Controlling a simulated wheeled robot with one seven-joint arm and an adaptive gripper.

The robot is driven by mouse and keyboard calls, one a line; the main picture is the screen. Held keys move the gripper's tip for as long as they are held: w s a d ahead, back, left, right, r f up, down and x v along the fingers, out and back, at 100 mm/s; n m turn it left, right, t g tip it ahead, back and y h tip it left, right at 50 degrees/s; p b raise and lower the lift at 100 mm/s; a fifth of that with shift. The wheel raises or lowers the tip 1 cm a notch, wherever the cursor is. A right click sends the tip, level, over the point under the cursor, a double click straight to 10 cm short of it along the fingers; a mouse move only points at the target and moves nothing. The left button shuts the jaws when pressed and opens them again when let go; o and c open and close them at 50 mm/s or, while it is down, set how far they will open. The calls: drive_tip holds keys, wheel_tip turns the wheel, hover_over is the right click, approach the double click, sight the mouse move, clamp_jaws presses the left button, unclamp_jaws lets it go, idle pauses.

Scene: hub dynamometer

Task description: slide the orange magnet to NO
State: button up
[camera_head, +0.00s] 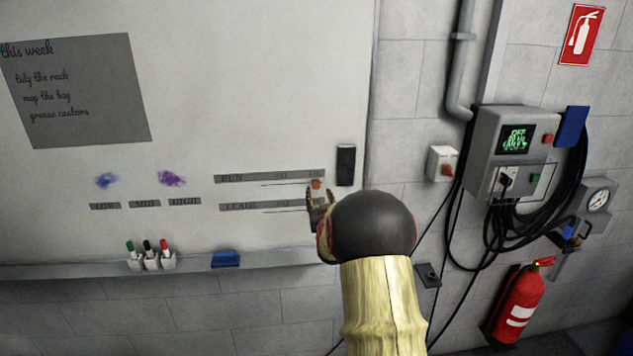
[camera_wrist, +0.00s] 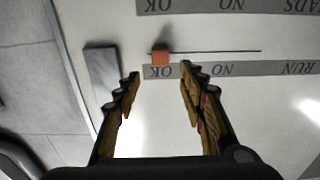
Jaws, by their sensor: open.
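The orange magnet (camera_head: 316,184) sits on the whiteboard at the OK end of the thin line just under the RUN label strip (camera_head: 250,178). It also shows in the wrist view (camera_wrist: 160,58), where the board's lettering is upside down. The NO label lies on the strip (camera_wrist: 250,69) to the right of the magnet in that view. My gripper (camera_wrist: 161,70) is open, its fingers on either side of the magnet's position, with the magnet near the gap between the fingertips. I cannot tell whether they touch the board. In the head view my gripper (camera_head: 320,200) partly hides the lower strip.
A dark block (camera_head: 346,165) is on the board right of the magnet. A second strip, LEADS (camera_head: 240,206), runs below. The tray (camera_head: 80,270) holds several pens and a blue eraser (camera_head: 226,259). A wall box with cables (camera_head: 510,150) stands at right.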

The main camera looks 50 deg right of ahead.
sight(316, 184)
drive_tip(key=shift+p+x, duration=0.6)
drive_tip(key=shift+x, duration=3.1)
drive_tip(key=shift+a, duration=0.1)
drive_tip(key=shift+c, duration=1.4)
drive_tip(key=c, duration=0.7)
clamp_jaws()
